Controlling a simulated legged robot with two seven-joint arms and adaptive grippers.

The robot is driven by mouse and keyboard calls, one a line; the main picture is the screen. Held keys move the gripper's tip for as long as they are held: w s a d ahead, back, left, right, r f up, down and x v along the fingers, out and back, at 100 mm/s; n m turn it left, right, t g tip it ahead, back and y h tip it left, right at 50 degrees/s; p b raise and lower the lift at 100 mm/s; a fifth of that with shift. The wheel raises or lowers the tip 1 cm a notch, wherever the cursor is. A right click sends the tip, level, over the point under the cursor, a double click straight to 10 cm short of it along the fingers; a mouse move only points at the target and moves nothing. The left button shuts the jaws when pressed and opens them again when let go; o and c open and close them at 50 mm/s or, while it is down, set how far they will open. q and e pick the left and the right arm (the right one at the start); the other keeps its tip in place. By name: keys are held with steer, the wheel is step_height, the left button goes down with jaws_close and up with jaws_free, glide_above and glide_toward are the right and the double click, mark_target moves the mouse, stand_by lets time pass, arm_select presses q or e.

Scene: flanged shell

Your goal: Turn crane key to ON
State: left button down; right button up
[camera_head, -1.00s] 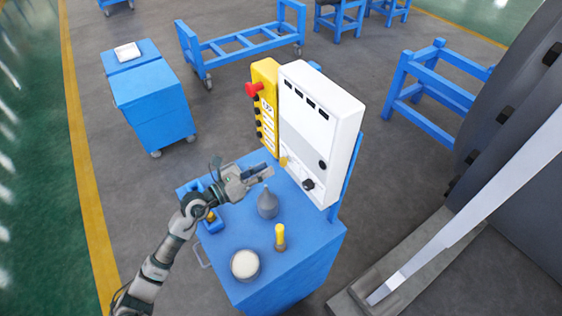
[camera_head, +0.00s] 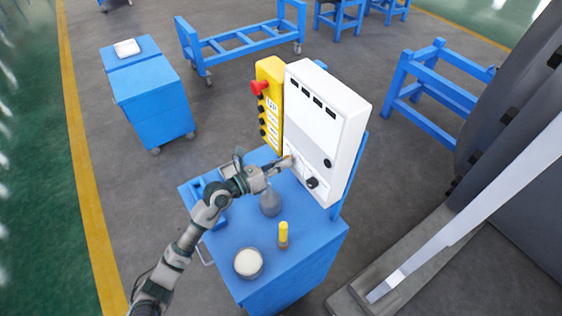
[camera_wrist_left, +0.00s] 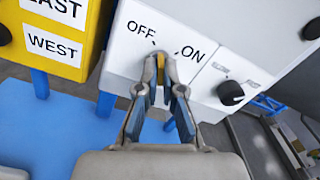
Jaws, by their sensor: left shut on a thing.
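The crane key (camera_wrist_left: 160,62) is a small yellow piece on the white control box (camera_wrist_left: 205,22), below the printed OFF and ON labels. In the left wrist view my left gripper (camera_wrist_left: 161,80) has its fingertips closed around the key, one on each side. The key's visible part sits between the OFF and ON marks; its exact angle is hard to tell. In the head view the left gripper (camera_head: 284,164) reaches the lower left of the white box (camera_head: 325,110), and the fingers hide most of the key. My right gripper is not in view.
A black knob (camera_wrist_left: 231,93) sits right of the key. The yellow pendant (camera_head: 269,100) with a red button stands left of the box. A grey bottle (camera_head: 270,203), a yellow-topped item (camera_head: 283,234) and a round container (camera_head: 248,264) stand on the blue cart (camera_head: 292,268).

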arm_select(q)
steer(key=shift+w+a+r+m+b, duration=0.15)
steer(key=shift+m+b, duration=1.1)
steer(key=shift+m, duration=1)
steer(key=shift+s+d+r+m+b, duration=0.1)
steer(key=shift+m+b, duration=1.15)
steer(key=shift+m, duration=1.05)
steer(key=shift+w+a+r+m+b, duration=0.15)
steer(key=shift+m+b, duration=1.1)
steer(key=shift+m, duration=1)
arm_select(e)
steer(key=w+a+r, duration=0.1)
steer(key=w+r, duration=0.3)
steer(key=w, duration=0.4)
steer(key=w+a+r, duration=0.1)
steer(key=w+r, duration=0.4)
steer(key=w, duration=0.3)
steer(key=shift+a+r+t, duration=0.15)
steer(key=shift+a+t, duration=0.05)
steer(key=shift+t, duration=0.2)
arm_select(q)
steer(key=shift+d, duration=0.1)
steer(key=c, duration=1.5)
jaws_free()
steer(key=shift+o, duration=0.9)
steer(key=shift+d+f, duration=0.1)
steer(key=shift+f, duration=0.15)
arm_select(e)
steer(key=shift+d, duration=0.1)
